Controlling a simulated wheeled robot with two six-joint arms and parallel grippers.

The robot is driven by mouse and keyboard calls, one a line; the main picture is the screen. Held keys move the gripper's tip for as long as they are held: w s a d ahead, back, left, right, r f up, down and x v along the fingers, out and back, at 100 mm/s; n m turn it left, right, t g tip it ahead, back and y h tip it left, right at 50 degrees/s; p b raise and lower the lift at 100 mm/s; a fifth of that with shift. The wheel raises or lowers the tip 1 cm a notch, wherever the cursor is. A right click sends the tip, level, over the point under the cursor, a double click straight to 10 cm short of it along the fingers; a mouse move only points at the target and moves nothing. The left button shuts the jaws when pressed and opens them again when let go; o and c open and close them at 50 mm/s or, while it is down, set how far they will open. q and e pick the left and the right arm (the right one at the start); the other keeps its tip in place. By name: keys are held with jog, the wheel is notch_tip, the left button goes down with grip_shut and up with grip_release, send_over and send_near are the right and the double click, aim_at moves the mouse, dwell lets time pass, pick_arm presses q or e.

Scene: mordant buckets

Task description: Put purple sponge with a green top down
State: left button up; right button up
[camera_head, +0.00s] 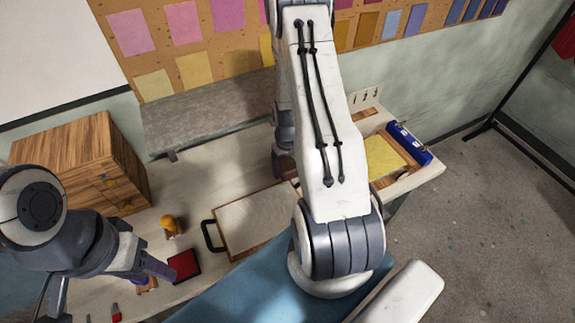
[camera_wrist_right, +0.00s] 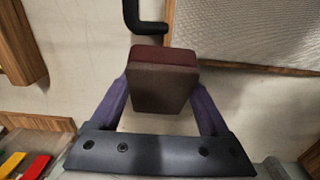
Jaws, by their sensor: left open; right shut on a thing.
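My right gripper (camera_wrist_right: 160,88) is shut on a block-like sponge (camera_wrist_right: 160,92) in the right wrist view. The sponge has a dark brown face and a maroon band along its top edge; no purple or green shows on it. One purple finger presses each side.
A framed tray (camera_head: 250,220) with a black handle (camera_head: 209,236) lies mid-table; a handle (camera_wrist_right: 147,24) shows just beyond the sponge. A wooden drawer box (camera_head: 85,165) stands left. A small yellow object (camera_head: 171,225) stands between.

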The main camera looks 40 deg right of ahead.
jog(key=shift+f, duration=0.15)
jog(key=shift+f+b, duration=0.25)
jog(key=shift+b, duration=0.1)
jog(key=o, duration=1.3)
jog(key=shift+r, duration=0.1)
jog(key=shift+c, duration=0.2)
jog(key=shift+r, duration=0.1)
jog(key=shift+r, duration=0.5)
notch_tip(320, 180, up, 4)
jog(key=shift+f+b, duration=0.25)
jog(key=shift+b, duration=0.85)
notch_tip(320, 180, up, 6)
jog(key=shift+s+b, duration=0.15)
jog(key=shift+b, duration=0.25)
